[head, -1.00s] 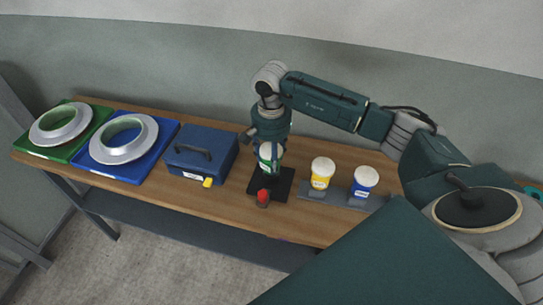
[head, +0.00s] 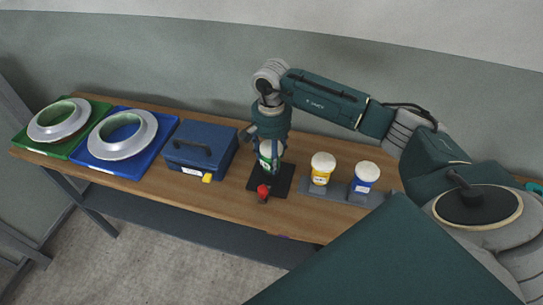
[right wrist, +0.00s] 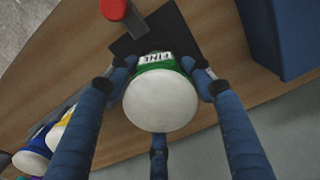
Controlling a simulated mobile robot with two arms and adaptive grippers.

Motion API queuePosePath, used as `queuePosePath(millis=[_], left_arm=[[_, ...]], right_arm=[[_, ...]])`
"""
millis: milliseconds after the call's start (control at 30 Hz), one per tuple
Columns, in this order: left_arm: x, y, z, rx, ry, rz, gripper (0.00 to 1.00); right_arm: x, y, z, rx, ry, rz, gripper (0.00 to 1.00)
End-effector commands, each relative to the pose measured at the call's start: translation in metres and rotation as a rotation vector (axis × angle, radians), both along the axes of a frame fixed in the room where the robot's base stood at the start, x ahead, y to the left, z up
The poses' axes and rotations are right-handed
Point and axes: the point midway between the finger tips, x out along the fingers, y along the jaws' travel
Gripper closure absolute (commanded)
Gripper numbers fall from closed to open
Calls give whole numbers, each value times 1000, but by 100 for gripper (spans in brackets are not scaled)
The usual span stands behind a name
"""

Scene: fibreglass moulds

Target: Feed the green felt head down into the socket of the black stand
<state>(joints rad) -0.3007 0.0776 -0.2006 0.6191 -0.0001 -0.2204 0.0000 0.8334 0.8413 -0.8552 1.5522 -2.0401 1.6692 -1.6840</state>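The green felt head (head: 265,156) has a rounded white top and a green band marked "FINE"; the right wrist view shows it from above (right wrist: 160,105). My right gripper (head: 268,148) points down with its blue fingers around it, two touching its sides (right wrist: 160,78). The black stand (head: 284,181) lies flat on the bench directly under the head, with a red knob (head: 263,191) at its front. The head and fingers hide the socket, so I cannot tell whether the head's lower end is inside it. My left gripper is not in view.
A blue box (head: 200,146) with a handle stands left of the stand. Yellow (head: 321,168) and blue (head: 364,177) white-topped heads stand on a grey rack (head: 339,193) to the right. Ring moulds on green (head: 76,145) and blue (head: 155,146) trays fill the left end.

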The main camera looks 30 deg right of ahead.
Motion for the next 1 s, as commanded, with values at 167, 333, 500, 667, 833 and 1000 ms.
queuePosePath(millis=[167, 333, 500, 667, 833, 1000], left_arm=[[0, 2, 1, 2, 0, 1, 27], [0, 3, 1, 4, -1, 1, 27], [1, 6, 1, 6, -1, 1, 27], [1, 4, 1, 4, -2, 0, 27], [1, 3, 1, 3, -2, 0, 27], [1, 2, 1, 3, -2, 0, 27]], right_arm=[[0, 0, 0, 0, 0, 0, 29], [0, 0, 0, -1, 1, 0, 29], [0, 0, 6, 0, 0, 0, 29], [1, 0, 32, -1, -4, 0, 29], [1, -1, 70, -1, -5, 0, 29], [1, 0, 101, 0, -3, 0, 29]])
